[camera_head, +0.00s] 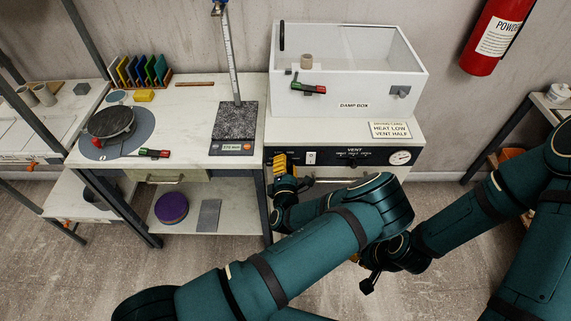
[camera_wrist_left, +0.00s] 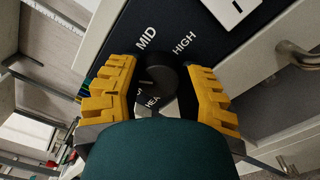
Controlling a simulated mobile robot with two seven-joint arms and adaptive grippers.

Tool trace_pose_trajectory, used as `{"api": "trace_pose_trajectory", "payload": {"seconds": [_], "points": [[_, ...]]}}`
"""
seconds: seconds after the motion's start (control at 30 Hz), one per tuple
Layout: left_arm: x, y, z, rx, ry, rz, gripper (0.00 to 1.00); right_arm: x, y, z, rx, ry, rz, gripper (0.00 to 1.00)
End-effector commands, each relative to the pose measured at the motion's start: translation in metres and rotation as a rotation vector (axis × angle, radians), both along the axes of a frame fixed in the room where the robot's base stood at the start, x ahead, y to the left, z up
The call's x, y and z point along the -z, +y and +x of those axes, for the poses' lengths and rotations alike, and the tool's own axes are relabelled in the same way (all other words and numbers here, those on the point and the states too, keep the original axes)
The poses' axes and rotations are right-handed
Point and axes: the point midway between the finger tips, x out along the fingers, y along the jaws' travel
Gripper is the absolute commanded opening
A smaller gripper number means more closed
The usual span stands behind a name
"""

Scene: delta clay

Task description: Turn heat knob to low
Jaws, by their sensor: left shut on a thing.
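The heat knob (camera_wrist_left: 162,74) is round and black on a dark panel in the left wrist view. The words MID and HIGH show beside it, and a partly hidden HEAT label is below it. My left gripper (camera_wrist_left: 161,92) has its yellow fingers on both sides of the knob, shut on it. In the head view my left gripper (camera_head: 280,166) is at the left end of the kiln-like cabinet's control panel (camera_head: 340,157) and hides the knob. The knob's pointer is not clear. My right gripper (camera_head: 368,281) hangs low at the right, away from the panel; its fingers are too small to read.
A sign (camera_head: 390,130) on the cabinet top reads HEAT LOW VENT HALF. The panel also has a white switch (camera_head: 311,157), a VENT control (camera_head: 354,153) and a round gauge (camera_head: 400,157). The damp box (camera_head: 350,95) stands above. A workbench (camera_head: 190,105) adjoins on the left.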

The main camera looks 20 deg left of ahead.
Motion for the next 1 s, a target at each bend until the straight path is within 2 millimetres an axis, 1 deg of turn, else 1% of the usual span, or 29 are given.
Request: {"api": "trace_pose_trajectory", "payload": {"seconds": [0.03,0.07,0.1,0.13,0.43,0.57,0.67,1.0], "points": [[-0.003,0.0,0.002,0.001,-0.008,0.0,0.03,0.0,0.0,0.0,0.0,0.0,0.0,0.0],[-0.003,0.0,0.002,0.001,-0.008,0.0,0.48,0.0,0.0,0.0,0.0,0.0,0.0,0.0],[-0.003,0.0,0.002,0.001,-0.008,0.0,0.62,0.0,0.0,0.0,0.0,0.0,0.0,0.0],[-0.003,0.0,0.002,0.002,-0.007,0.0,0.72,0.0,0.0,0.0,0.0,0.0,0.0,0.0],[-0.001,0.0,0.0,0.001,-0.003,0.0,0.72,0.0,0.0,0.0,0.0,0.0,0.0,0.0],[-0.001,-0.002,-0.006,0.0,-0.002,-0.001,0.72,0.0,0.0,0.0,0.0,0.0,0.0,0.0],[0.0,-0.006,-0.019,0.001,0.0,0.0,0.72,0.0,0.0,0.0,0.0,0.0,0.0,0.0],[-0.001,-0.025,-0.084,0.003,-0.002,0.002,0.72,0.0,0.0,0.0,0.0,0.0,0.0,0.0]]}}
